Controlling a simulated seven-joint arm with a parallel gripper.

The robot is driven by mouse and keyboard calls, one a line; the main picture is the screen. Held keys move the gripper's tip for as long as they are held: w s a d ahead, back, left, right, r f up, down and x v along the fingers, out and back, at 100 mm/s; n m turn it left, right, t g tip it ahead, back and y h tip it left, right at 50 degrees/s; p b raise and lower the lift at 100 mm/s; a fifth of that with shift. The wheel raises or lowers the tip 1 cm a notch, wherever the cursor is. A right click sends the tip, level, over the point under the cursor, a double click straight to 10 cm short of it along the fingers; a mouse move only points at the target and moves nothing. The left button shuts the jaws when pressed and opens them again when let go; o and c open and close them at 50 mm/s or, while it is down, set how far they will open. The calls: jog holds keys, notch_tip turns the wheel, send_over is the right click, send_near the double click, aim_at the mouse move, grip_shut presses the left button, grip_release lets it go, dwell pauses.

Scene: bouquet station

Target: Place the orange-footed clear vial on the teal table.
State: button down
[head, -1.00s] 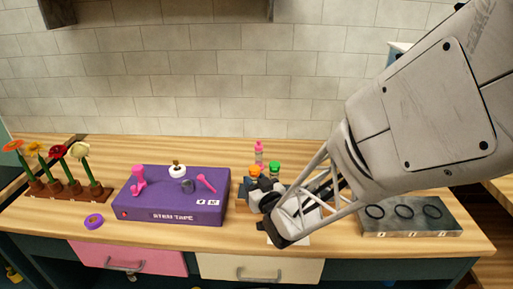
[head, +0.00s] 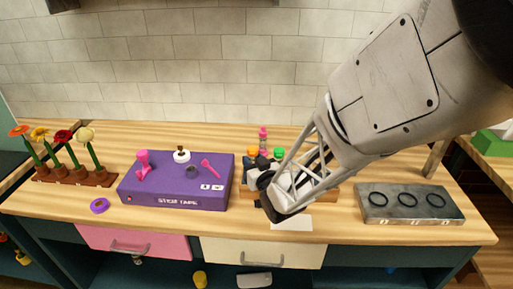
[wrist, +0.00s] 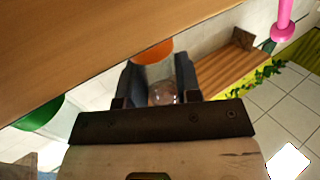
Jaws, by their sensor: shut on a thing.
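The clear vial (wrist: 162,93) with its orange foot (wrist: 153,52) sits between my gripper's two dark fingers (wrist: 160,82) in the wrist view. The fingers are shut on the vial's clear body, and the orange end points away from my palm. In the head view my gripper (head: 258,178) is over the small wooden rack at the middle of the counter. An orange piece (head: 252,155) shows by its fingers. The arm hides most of the vial there. I cannot identify a teal table with certainty.
A green-capped vial (head: 279,153) and a pink one (head: 263,138) stand close behind my gripper. A purple box (head: 170,190) with pink tools is to the left. A grey block with black rings (head: 408,217) is to the right. A white card (head: 292,223) lies in front.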

jog(key=c, duration=0.8)
grip_release()
jog(key=shift+f, duration=0.1)
jog(key=v, duration=0.7)
jog(key=shift+s+r, duration=0.25)
jog(key=shift+s, duration=0.15)
jog(key=shift+d, duration=0.1)
jog(key=shift+d, duration=0.1)
